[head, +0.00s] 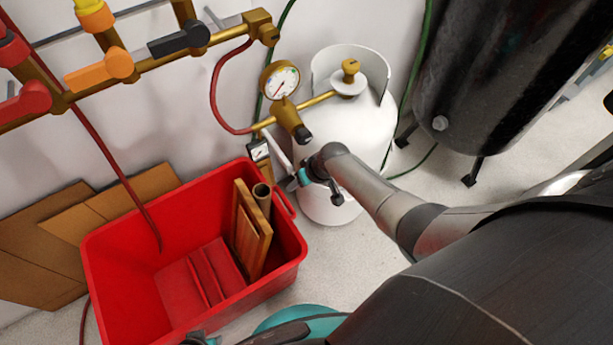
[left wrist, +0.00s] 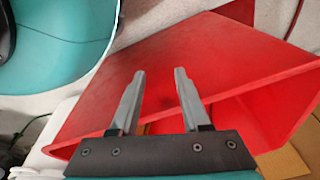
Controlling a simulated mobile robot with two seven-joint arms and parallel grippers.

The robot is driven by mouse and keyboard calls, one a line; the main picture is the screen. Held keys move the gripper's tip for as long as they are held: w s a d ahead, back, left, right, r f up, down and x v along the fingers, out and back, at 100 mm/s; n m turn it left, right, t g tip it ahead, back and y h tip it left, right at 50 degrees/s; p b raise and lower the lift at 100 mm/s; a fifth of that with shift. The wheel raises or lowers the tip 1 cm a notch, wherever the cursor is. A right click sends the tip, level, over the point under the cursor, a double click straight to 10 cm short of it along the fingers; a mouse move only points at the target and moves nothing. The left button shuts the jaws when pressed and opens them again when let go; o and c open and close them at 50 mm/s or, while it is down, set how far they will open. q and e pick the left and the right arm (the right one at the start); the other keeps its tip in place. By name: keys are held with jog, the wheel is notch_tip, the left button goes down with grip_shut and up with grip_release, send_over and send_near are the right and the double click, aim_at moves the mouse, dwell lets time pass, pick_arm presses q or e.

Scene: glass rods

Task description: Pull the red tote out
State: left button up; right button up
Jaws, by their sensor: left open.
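The red tote (head: 292,258) stands on the floor at lower left in the head view, upright, with a loop handle (head: 284,199) on its right side. It holds wooden pieces and red items. In the left wrist view, the tote's red wall (left wrist: 230,58) fills the middle and right. My left gripper (left wrist: 157,82) is open and empty, its two fingers apart over the tote's wall; I cannot tell if they touch it. In the head view, an arm of mine reaches from the right to beside the tote's back right corner, its fingers unclear. My right gripper is not seen.
A white gas tank (head: 345,130) with a gauge (head: 280,80) stands behind the tote, close to the arm. A pipe with coloured valves (head: 100,68) runs above. Cardboard (head: 40,235) lies left. A black tank (head: 480,75) stands at upper right. A red hose hangs into the tote.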

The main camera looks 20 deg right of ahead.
pick_arm(q)
jog(key=s+a+f+p, duration=0.2)
jog(key=s, duration=0.4)
jog(key=shift+a+f+p, duration=0.3)
jog(key=shift+a+p, duration=0.05)
jog(key=shift+p, duration=0.05)
dwell(0.4)
